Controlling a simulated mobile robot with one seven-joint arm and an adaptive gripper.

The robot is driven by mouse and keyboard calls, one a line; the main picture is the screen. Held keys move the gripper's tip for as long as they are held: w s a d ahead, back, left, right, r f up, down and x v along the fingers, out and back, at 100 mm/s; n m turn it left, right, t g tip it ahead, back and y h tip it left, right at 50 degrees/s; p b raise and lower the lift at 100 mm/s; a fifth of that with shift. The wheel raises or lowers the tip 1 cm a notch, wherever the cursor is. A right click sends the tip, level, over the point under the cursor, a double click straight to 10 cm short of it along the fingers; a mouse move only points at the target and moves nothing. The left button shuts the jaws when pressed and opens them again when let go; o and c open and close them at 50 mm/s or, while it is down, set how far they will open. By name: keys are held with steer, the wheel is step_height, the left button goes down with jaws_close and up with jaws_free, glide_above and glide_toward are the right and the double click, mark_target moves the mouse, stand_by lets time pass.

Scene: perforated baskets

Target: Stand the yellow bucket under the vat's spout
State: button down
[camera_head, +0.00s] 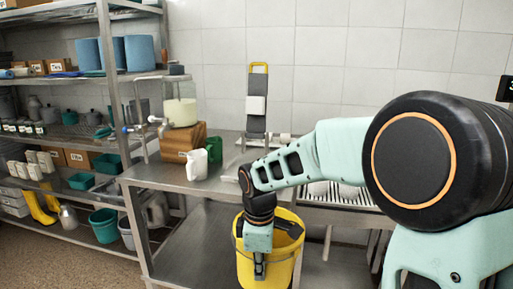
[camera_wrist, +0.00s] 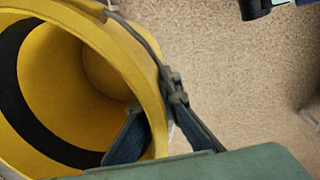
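The yellow bucket (camera_head: 282,268) is upright in front of the steel table in the head view, partly covered by my arm. In the wrist view the bucket (camera_wrist: 125,45) fills the left side, its open mouth and dark inner band showing. My gripper (camera_head: 260,268) is shut on its rim; in the wrist view my gripper (camera_wrist: 158,108) has one finger inside the wall and one outside. The vat (camera_head: 180,112), clear with pale contents, stands on a wooden crate at the back left of the table. Its spout (camera_head: 156,121) points left. The bucket's base is out of view.
The steel table (camera_head: 165,178) holds a white jug (camera_head: 197,165) and a green jug (camera_head: 214,150). A loaded shelf rack (camera_head: 110,80) stands at left, with a teal bucket (camera_head: 104,226) low down. A drying rack (camera_head: 335,192) is at right. Floor shows at lower left.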

mark_target(285, 260)
steer(key=d+m, duration=0.3)
steer(key=m, duration=0.1)
steer(key=d+m, duration=0.3)
steer(key=m, duration=0.1)
steer(key=shift+w+d+r, duration=0.15)
steer(key=shift+r, duration=0.05)
steer(key=d+m+g, duration=0.1)
steer(key=d+m, duration=0.5)
steer(key=m, duration=0.2)
step_height(285, 260, up, 16)
steer(key=s+p, duration=0.3)
steer(key=p, duration=2.2)
steer(key=shift+d+m+h+p, duration=0.2)
steer(key=shift+m+h+p, duration=0.1)
steer(key=shift+m+h, duration=0.1)
steer(key=shift+d, duration=0.1)
